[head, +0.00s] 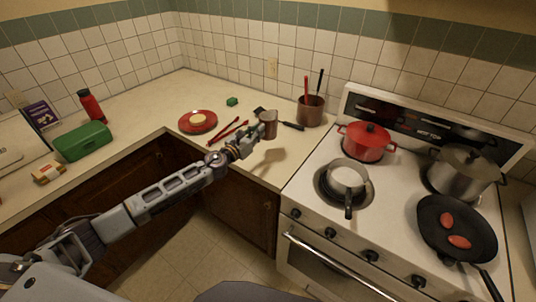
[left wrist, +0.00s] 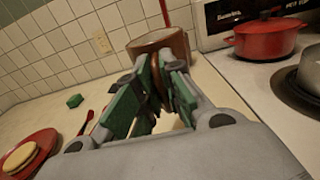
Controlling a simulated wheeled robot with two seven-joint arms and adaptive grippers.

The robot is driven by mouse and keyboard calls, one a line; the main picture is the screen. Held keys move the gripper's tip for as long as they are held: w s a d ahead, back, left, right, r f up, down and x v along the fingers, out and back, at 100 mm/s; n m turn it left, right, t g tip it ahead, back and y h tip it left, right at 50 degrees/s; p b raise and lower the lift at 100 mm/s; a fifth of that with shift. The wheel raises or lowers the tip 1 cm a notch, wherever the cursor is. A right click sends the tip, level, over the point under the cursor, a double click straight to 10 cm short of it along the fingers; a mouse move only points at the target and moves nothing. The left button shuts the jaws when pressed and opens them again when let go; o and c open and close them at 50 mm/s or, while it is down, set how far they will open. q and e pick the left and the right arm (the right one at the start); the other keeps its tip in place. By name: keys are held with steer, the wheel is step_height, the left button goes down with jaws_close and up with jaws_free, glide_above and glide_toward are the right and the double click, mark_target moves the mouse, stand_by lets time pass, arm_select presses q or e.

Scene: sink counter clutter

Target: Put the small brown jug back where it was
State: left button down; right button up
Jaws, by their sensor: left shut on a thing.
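The small brown jug (head: 270,119) is in my left gripper (head: 259,130), over the counter corner left of the stove. It looks roughly upright and seems to be held above the counter. In the left wrist view the jug (left wrist: 178,47) shows beyond the green-padded fingers of my left gripper (left wrist: 163,75), which are closed on its near side. The fingers hide part of it. My right gripper is not in view.
A brown utensil crock (head: 311,111) stands behind and right of the jug. A red plate (head: 186,127) is farther left. The stove (head: 313,174) holds a red pot (head: 366,145) and several pans.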

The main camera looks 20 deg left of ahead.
mark_target(263, 138)
arm_select(q)
steer(key=shift+w, duration=0.15)
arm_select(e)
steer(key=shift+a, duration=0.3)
arm_select(q)
steer(key=shift+f, duration=0.1)
steer(key=shift+f+b, duration=1.35)
steer(key=shift+f, duration=1.5)
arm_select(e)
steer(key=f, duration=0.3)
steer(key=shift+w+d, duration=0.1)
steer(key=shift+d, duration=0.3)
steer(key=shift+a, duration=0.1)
arm_select(q)
steer(key=shift+f+b, duration=1.2)
steer(key=shift+f, duration=0.8)
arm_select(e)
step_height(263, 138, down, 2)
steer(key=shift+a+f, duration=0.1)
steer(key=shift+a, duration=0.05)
